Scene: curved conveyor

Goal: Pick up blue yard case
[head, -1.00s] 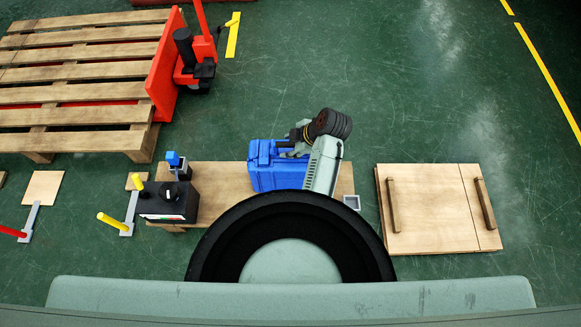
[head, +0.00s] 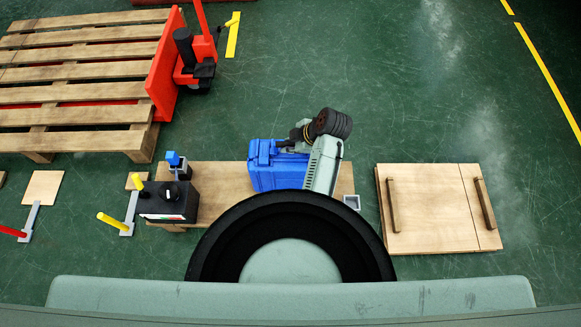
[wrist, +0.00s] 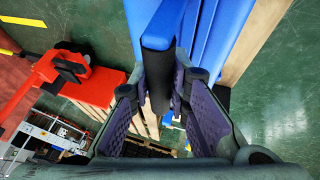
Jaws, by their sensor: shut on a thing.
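The blue yard case (head: 275,172) stands on a wooden bench, partly covered by my arm in the head view. In the wrist view its blue body (wrist: 214,45) fills the upper right. Its handle, with a black grip (wrist: 157,75), runs between my fingers. My gripper (wrist: 162,82), with purple ridged pads, is shut on this handle, one finger on each side. In the head view my gripper (head: 286,145) is at the case's upper right. The case appears to rest on the bench.
The wooden bench (head: 224,185) also carries a black control box (head: 169,201) left of the case. A wooden panel with two bars (head: 435,215) lies to the right. A wooden pallet (head: 75,90) and red pallet jack (head: 195,65) are at the upper left. Green floor beyond is open.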

